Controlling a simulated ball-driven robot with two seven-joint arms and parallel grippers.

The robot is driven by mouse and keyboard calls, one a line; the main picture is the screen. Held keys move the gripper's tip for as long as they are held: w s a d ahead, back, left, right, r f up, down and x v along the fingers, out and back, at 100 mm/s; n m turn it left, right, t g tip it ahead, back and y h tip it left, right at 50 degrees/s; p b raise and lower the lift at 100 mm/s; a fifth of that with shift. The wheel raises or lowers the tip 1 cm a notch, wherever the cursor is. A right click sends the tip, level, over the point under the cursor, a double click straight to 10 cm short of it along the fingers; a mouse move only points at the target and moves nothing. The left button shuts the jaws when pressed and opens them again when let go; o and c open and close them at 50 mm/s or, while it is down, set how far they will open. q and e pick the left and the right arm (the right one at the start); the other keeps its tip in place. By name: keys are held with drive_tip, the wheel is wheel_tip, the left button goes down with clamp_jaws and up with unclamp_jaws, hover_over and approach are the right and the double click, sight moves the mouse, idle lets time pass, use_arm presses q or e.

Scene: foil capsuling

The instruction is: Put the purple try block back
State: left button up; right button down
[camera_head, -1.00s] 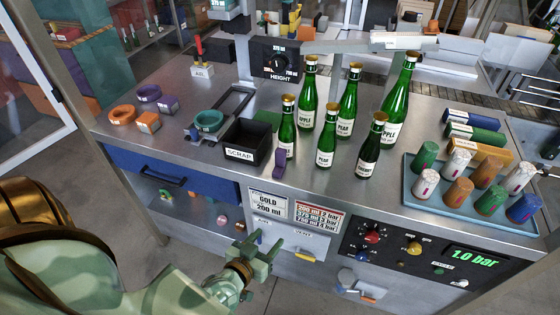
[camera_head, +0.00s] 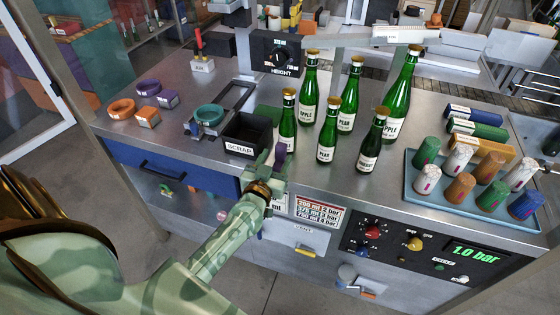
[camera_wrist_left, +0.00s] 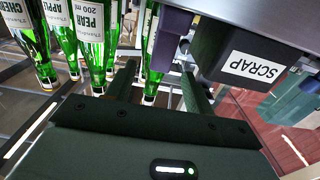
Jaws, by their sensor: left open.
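A small upright purple block (camera_head: 281,153) stands near the front edge of the bench, just right of the black scrap bin (camera_head: 236,149). It also shows in the left wrist view (camera_wrist_left: 172,36), beyond and between the fingers. My left gripper (camera_head: 268,164) is at the front edge, close in front of the block and partly overlapping it. In the left wrist view its two fingers (camera_wrist_left: 158,78) are spread apart with nothing held between them. Whether a finger touches the block I cannot tell. My right gripper is out of view.
Several green bottles (camera_head: 326,144) stand just right of and behind the block. A blue tray (camera_head: 440,203) holds coloured capsules at the right.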

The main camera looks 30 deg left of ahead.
sight(280, 147)
use_arm(q)
drive_tip(key=b+x, duration=0.1)
drive_tip(key=x, duration=0.3)
drive_tip(key=shift+w+a, duration=0.15)
drive_tip(key=shift+w, duration=0.15)
drive_tip(key=shift+s, duration=0.1)
clamp_jaws()
drive_tip(key=shift+r+p, duration=0.5)
drive_tip(key=shift+p, duration=0.1)
drive_tip(key=r+p, duration=0.4)
drive_tip(key=shift+s+p, duration=0.2)
drive_tip(key=shift+p, duration=0.2)
drive_tip(key=s+d+r+p, duration=0.7)
drive_tip(key=s+p, duration=0.4)
drive_tip(key=p, duration=0.2)
drive_tip(key=shift+s+d+r, duration=0.2)
drive_tip(key=shift+s+r, duration=0.05)
drive_tip(key=shift+r, duration=0.25)
